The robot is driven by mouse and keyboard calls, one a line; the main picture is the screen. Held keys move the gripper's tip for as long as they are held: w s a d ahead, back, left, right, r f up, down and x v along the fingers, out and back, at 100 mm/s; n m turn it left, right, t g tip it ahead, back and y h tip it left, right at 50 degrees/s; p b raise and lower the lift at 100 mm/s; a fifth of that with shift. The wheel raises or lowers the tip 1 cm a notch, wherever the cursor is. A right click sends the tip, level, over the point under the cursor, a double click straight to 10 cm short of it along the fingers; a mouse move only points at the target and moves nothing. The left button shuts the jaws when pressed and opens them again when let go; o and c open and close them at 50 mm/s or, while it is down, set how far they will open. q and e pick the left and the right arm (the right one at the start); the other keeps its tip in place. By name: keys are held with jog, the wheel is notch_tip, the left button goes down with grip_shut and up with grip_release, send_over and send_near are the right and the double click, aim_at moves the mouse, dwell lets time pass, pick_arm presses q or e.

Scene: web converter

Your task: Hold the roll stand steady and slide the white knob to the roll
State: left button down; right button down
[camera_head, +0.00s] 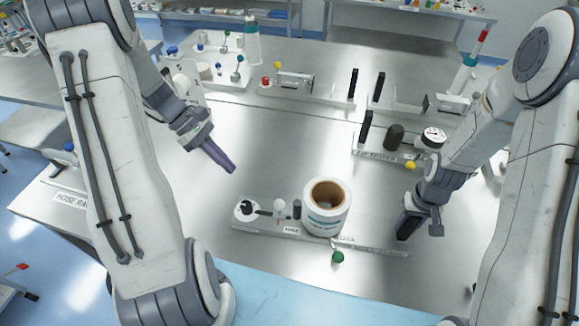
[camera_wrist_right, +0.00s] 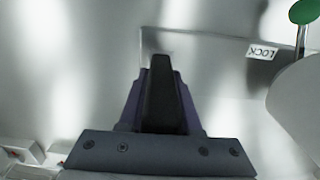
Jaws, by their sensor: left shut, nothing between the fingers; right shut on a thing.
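The roll stand (camera_head: 265,229) is a long grey plate near the front of the table. It carries a white roll (camera_head: 325,218) with a brown core. The white knob (camera_head: 279,206) stands left of the roll, apart from it, with a small dark piece between them. My right gripper (camera_head: 405,228) is at the stand's right end, shut on a dark upright piece. In the right wrist view, that dark piece (camera_wrist_right: 160,95) shows between the fingers, at the end of the plate. My left gripper (camera_head: 231,168) is shut and empty above the table, behind and left of the knob.
A green knob (camera_head: 338,257) sticks out at the stand's front, by a LOCK label (camera_wrist_right: 262,51). A black-and-white part (camera_head: 246,209) is at the stand's left end. Other fixtures with black uprights (camera_head: 353,86) and a dial gauge (camera_head: 432,135) stand behind. The table's middle is clear.

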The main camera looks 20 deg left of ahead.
jog(key=shift+s+p, duration=0.2)
jog(key=shift+p, duration=0.15)
dwell(0.7)
jog(key=c, duration=0.5)
grip_release()
jog(key=shift+w+r, duration=0.15)
jog(key=shift+r, duration=0.1)
notch_tip(320, 180, up, 12)
jog(key=shift+f, duration=0.1)
